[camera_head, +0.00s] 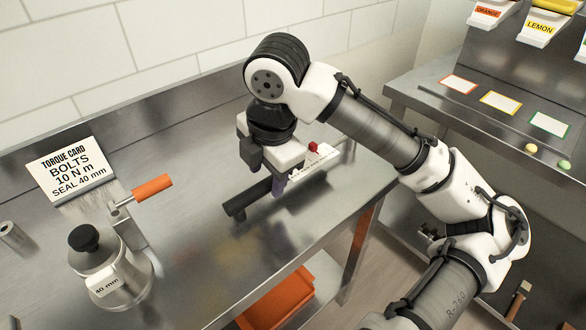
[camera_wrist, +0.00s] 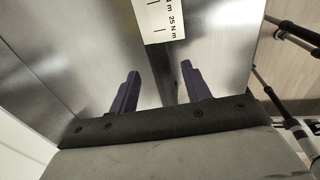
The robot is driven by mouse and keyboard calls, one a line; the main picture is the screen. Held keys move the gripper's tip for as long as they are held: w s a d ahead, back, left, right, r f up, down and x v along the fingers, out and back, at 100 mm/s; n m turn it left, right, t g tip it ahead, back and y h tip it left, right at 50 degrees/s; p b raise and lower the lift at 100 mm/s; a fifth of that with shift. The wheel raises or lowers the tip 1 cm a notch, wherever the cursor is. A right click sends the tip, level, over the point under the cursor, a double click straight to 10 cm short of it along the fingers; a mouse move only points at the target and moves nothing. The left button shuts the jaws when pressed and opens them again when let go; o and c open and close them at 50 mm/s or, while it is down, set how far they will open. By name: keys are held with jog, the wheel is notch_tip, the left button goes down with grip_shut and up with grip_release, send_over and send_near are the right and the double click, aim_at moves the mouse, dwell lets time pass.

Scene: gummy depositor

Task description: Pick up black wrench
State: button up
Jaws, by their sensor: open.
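The black wrench (camera_head: 248,198) shows in the head view as a dark bar lying on the steel bench, with its thick end toward the lower left. Its other end is hidden behind my gripper. My gripper (camera_head: 281,184) is over the bench beside or above the bar, fingers pointing down. In the wrist view, my gripper (camera_wrist: 161,72) has its two purple fingers apart, with nothing clearly held between them. A narrow dark strip shows between the fingers there; I cannot tell if it is the wrench.
A white scale plate (camera_wrist: 160,18) marked 25 N m lies just beyond the fingers. At left on the bench stand a torque card (camera_head: 70,168) and a metal vessel (camera_head: 112,275) with an orange handle (camera_head: 152,187). An orange bin (camera_head: 278,302) is below the bench edge.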

aim_at(266, 182)
jog(key=shift+w+a+f, duration=0.1)
jog(key=shift+w+f, duration=0.05)
jog(key=shift+f, duration=0.85)
jog(key=shift+w+a+f, duration=0.1)
jog(key=shift+f, duration=0.85)
grip_shut()
